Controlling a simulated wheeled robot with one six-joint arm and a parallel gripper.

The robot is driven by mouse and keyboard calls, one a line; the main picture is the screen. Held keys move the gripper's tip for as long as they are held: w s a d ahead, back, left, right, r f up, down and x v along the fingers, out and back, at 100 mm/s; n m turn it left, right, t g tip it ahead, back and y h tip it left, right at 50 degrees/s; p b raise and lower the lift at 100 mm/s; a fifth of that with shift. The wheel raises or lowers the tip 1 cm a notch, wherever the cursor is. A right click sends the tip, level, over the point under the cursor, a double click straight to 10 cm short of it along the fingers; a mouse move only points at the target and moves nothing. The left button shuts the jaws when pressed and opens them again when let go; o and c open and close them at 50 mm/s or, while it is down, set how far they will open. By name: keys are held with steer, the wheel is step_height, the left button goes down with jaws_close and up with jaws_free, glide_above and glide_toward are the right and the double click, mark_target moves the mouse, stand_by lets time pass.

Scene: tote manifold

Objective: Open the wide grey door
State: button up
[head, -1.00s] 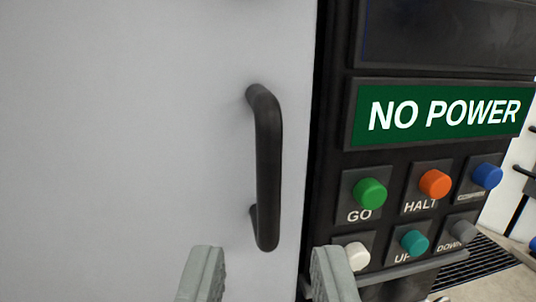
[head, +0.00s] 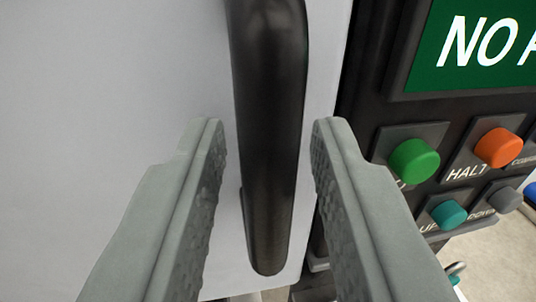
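The wide grey door (head: 110,90) fills the left of the head view, its right edge beside a dark control panel. A black upright bar handle (head: 270,130) is fixed near that edge. My gripper (head: 268,135) is open, with one grey finger on each side of the handle. A gap shows between each finger and the bar, so it does not look gripped. The top of the handle is out of the frame.
The dark control panel (head: 385,110) stands right of the door, close to my right finger. It carries a green sign (head: 450,70), a green button (head: 413,160), an orange button (head: 498,147) and a teal button (head: 448,214). Pale floor (head: 500,260) shows at lower right.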

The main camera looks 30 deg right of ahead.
jaws_close()
steer(key=shift+s, duration=0.15)
